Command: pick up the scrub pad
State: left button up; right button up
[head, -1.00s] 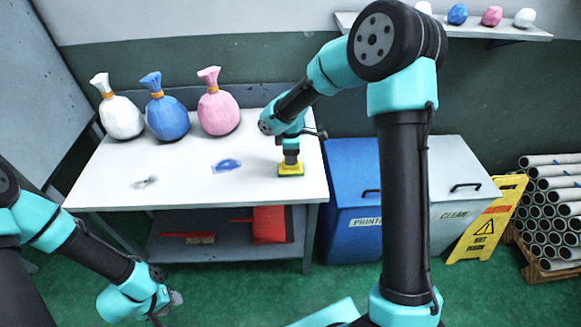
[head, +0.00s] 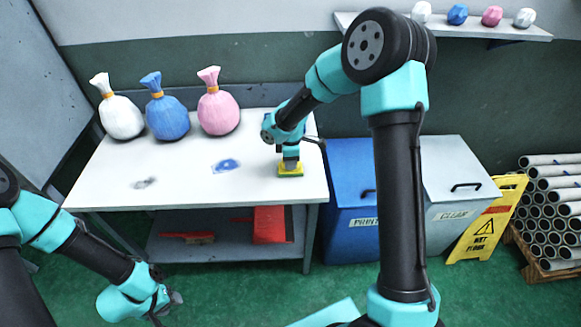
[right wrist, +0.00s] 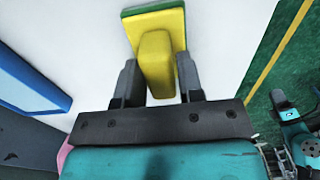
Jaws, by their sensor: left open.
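The scrub pad (head: 291,170) lies on the right part of the white table, yellow on top with a green layer below. In the right wrist view the scrub pad (right wrist: 155,58) shows a raised yellow grip block. My right gripper (head: 291,155) is above the pad, pointing down. Its two dark fingers (right wrist: 159,80) stand on either side of the yellow block, very near it; I cannot tell whether they press on it. My left gripper (head: 172,302) hangs low at the left, open and away from the table.
The white table (head: 110,170) carries a blue smear (head: 227,166), a grey smear (head: 145,183) and white, blue and pink bags (head: 217,105) at the back. A red dustpan (head: 270,224) and brush are on the lower shelf. Bins (head: 352,205) stand to the right.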

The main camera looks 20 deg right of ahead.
jog(key=c, duration=0.6)
jog(key=shift+o, duration=0.2)
jog(key=shift+r, duration=1.75)
jog(key=s+a, duration=0.3)
jog(key=s, duration=0.4)
jog(key=s+a+r, duration=0.1)
jog(key=s+a, duration=0.2)
jog(key=s, duration=0.4)
jog(key=shift+s+a+r, duration=0.25)
jog(key=shift+s, duration=0.05)
